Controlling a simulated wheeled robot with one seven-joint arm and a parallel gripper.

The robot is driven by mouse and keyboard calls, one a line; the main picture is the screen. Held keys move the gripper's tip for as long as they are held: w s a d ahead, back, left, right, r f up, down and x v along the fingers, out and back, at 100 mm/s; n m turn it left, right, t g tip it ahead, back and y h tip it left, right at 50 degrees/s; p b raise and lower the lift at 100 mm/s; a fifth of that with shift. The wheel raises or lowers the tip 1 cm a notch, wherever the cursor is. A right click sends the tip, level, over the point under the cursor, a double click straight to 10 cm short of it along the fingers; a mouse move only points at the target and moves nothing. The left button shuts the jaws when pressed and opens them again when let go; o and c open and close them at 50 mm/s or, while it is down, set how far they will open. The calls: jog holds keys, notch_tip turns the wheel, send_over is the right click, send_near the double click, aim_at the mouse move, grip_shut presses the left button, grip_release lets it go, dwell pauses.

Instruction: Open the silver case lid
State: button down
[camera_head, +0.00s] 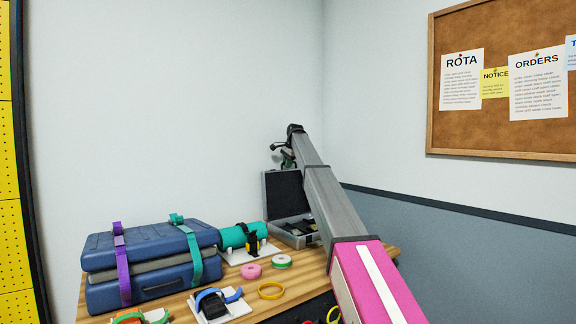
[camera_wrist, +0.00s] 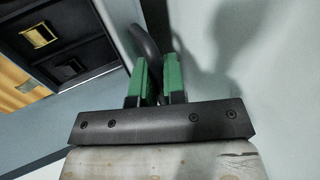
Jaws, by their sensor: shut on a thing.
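The silver case (camera_head: 297,234) stands at the back of the wooden table, against the wall corner. Its lid (camera_head: 284,194) stands upright, with its dark lining facing forward. The compartments inside are dark and partly hidden by my arm. My gripper (camera_head: 288,160) is at the top edge of the lid, small and partly hidden in the head view. In the wrist view my green-fingered gripper (camera_wrist: 161,84) is shut on a dark curved handle (camera_wrist: 144,45). The dark case interior (camera_wrist: 60,42) shows at upper left there, with a yellow-framed item in it.
A strapped blue case (camera_head: 150,262) is at the left of the table (camera_head: 185,308). The wall is close behind the lid.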

jog(key=c, duration=1.2)
grip_release()
jog(key=v, duration=1.1)
